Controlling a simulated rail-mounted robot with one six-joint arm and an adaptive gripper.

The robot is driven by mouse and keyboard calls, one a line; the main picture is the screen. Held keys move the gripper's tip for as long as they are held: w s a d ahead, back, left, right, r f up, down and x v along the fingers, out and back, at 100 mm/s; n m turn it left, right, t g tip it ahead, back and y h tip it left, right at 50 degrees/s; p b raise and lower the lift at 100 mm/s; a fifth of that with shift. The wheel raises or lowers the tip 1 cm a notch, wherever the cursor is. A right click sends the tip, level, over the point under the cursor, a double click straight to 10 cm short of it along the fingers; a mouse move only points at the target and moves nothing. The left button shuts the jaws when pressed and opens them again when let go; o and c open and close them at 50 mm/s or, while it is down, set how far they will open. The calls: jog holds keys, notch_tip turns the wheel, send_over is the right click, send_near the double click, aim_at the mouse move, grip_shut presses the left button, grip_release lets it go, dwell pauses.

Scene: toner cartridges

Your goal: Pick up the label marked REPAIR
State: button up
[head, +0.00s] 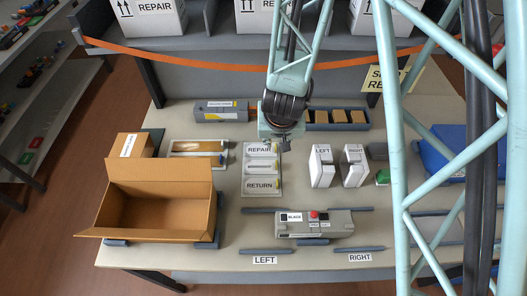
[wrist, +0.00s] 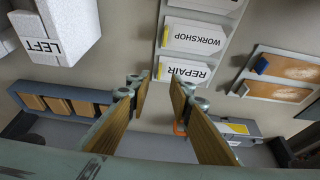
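The white label marked REPAIR (head: 258,149) is the top one in a column on a pale board (head: 247,174) on the table. In the wrist view the REPAIR label (wrist: 187,70) appears upside down, with a yellow strip at one end. My gripper (head: 284,143) hangs just to the right of the label's upper end in the head view. In the wrist view my gripper (wrist: 161,84) is open, its two wood-coloured finger pads apart with nothing between them. The label lies beyond the right fingertip. Its height below the fingers is hard to tell.
Labels marked WORKSHOP (wrist: 195,38) and RETURN (head: 262,185) share the board. White LEFT (head: 322,167) and RIGHT (head: 355,167) boxes stand to the right. An open cardboard box (head: 150,222) is at left, a grey cartridge (head: 312,224) in front. A compartment tray (head: 338,118) is behind.

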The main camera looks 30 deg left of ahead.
aim_at(261, 148)
jog(key=shift+w+a+f, duration=0.1)
jog(key=shift+w+f, duration=0.1)
jog(key=shift+f, duration=0.35)
jog(key=shift+f, duration=0.1)
jog(key=shift+b+x, duration=0.8)
jog(key=shift+x, duration=1.7)
jog(key=shift+w, duration=0.1)
jog(key=shift+c, duration=0.9)
grip_shut()
